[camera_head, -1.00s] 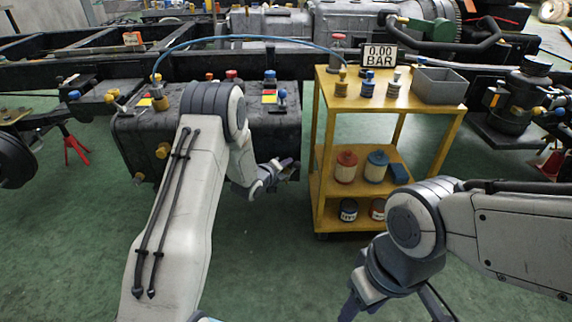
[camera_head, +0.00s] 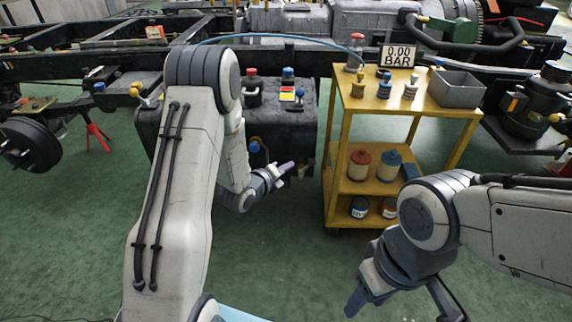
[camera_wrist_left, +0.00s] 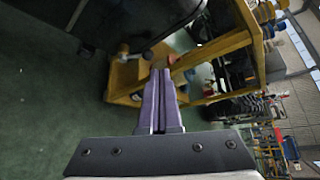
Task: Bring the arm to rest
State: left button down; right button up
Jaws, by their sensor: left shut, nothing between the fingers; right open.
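My left arm rises from the bottom of the head view, bends at a high elbow and comes down in front of the black tank. Its gripper (camera_head: 284,168) points right, toward the yellow cart, with nothing in it. In the left wrist view the two purple fingers (camera_wrist_left: 160,102) are together and empty. My right arm comes in from the right. Its gripper (camera_head: 398,306) hangs low at the bottom of the head view, fingers spread apart, with the floor visible between them. The lower ends of the fingers are near the picture's edge.
The black tank (camera_head: 290,135) is behind my left arm. A blue hose (camera_head: 270,38) arches above. Green floor between the arms is clear.

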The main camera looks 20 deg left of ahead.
pick_arm(q)
jog(key=shift+s+r, duration=0.25)
jog(key=shift+s, duration=0.2)
jog(key=shift+d, duration=0.15)
jog(key=s+d+r+n+g+y, duration=0.1)
jog(key=s+d+r+n+g, duration=0.2)
jog(key=s+d+n, duration=0.25)
jog(key=s+d+r+n+g, duration=0.2)
jog(key=s+d+n+g, duration=0.2)
jog(key=s+d, duration=0.15)
jog(key=s+d+r+n+g, duration=0.1)
jog(key=s+r+n+g, duration=0.15)
jog(key=s, duration=0.55)
jog(key=s+d+r+n+g+y, duration=0.1)
jog(key=s+d+n+g, duration=0.1)
jog(key=s+n, duration=0.35)
jog(key=s+d+r+n+g, duration=0.1)
jog(key=s+r+n+g, duration=0.1)
jog(key=s, duration=0.8)
notch_tip(320, 180, up, 35)
jog(key=s+p, duration=0.1)
jog(key=p, duration=3.3)
jog(key=shift+a+f+y, duration=0.2)
jog(key=shift+a+y, duration=0.1)
jog(key=shift+a, duration=0.05)
